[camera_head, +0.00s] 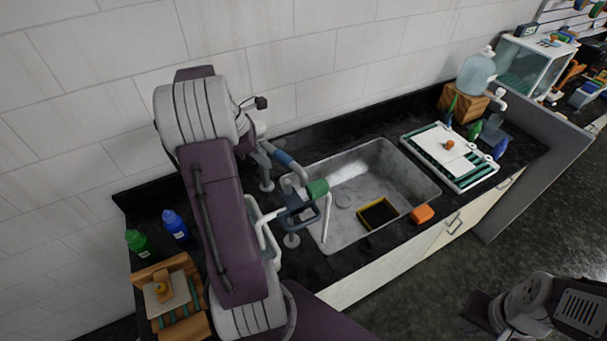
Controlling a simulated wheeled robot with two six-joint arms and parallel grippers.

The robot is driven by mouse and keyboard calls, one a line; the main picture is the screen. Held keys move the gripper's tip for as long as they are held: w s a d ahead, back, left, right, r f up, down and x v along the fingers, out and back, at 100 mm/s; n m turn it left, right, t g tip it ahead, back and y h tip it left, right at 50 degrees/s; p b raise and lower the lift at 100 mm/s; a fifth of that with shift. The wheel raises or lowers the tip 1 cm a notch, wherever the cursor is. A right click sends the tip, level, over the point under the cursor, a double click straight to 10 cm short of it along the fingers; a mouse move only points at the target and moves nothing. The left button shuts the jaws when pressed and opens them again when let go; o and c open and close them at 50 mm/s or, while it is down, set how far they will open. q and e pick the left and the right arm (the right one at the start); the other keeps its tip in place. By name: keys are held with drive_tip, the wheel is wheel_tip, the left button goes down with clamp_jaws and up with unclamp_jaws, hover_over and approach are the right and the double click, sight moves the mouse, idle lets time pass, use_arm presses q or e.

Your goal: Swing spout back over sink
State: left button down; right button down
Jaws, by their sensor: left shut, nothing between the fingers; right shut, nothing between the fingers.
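The faucet's grey pipe with a blue band (285,160) rises at the back left of the sink (395,170). Its spout ends in a green collar (318,190) over the left part of the sink. A thin white curved line, a tube or a stream of water, drops from beside the collar to the sink's front left edge. My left gripper (298,212) is shut and empty, close to the left of the spout end; I cannot tell whether they touch. My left arm hides part of the counter and the faucet's surroundings. Only links of my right arm show at the bottom right.
A yellow-rimmed dark tray (379,214) lies in the sink. An orange block (422,214) sits on the front rim. Green and blue bottles (174,225) stand left. A white board (449,152) and a water jug (477,73) are right.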

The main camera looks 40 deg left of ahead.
use_arm(q)
drive_tip(key=w+d+f+p, duration=0.3)
drive_tip(key=w+d+f, duration=0.2)
drive_tip(key=f, duration=0.4)
drive_tip(key=shift+w+d, duration=0.2)
drive_tip(key=w+n+t+y+p, duration=0.1)
drive_tip(key=w+n+y+p, duration=0.1)
drive_tip(key=w+n+p, duration=0.4)
drive_tip(key=w+p, duration=0.2)
drive_tip(key=w, duration=0.1)
drive_tip(key=shift+w+d, duration=0.2)
drive_tip(key=shift+d, duration=0.15)
drive_tip(key=shift+r, duration=0.1)
